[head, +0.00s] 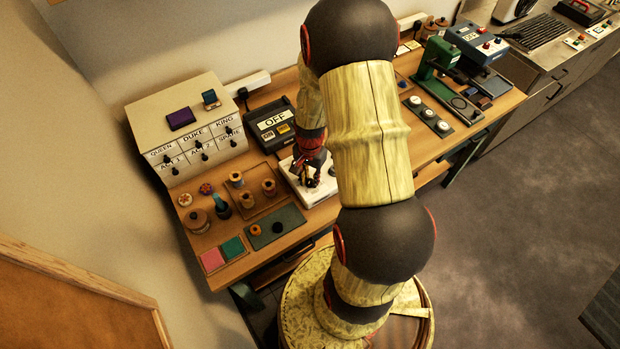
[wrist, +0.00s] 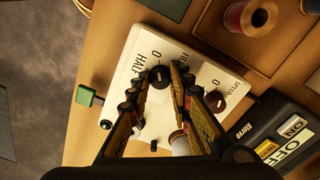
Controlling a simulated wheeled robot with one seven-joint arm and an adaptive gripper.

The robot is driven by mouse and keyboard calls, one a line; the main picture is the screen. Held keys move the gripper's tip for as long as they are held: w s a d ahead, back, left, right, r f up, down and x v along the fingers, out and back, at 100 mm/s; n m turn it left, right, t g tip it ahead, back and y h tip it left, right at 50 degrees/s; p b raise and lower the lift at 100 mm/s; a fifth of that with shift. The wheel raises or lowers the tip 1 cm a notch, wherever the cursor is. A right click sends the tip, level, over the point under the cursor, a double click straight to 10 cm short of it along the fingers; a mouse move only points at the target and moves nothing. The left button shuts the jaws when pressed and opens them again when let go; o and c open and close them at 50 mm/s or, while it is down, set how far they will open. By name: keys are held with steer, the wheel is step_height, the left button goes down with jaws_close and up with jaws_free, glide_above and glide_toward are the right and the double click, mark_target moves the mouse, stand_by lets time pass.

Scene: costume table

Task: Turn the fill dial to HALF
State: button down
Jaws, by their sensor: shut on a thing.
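A white control box (wrist: 133,55) lies under my gripper (wrist: 160,84) in the wrist view; in the head view, the box (head: 298,190) is partly covered by my arm. The dark round fill dial (wrist: 160,76) sits between my fingertips, which are shut on it. A light mark shows on the dial, but I cannot tell for certain which label it points at. A 0 is printed beside the dial, and HALF (wrist: 113,66) is printed to its left. A label starting with F is partly hidden by a finger.
A second dial (wrist: 214,100) marked SPEED sits close on the right. A green square knob (wrist: 88,96) sticks out at the box's left. A dark unit marked OFF (head: 272,122) stands behind the box. Wooden trays with spools (head: 236,179) lie to the left.

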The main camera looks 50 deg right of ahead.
mark_target(310, 180)
steer(key=n, duration=1)
steer(key=shift+n, duration=0.4)
stand_by(0.4)
steer(key=c, duration=1.6)
jaws_free()
step_height(310, 180, up, 12)
steer(key=shift+r, duration=0.1)
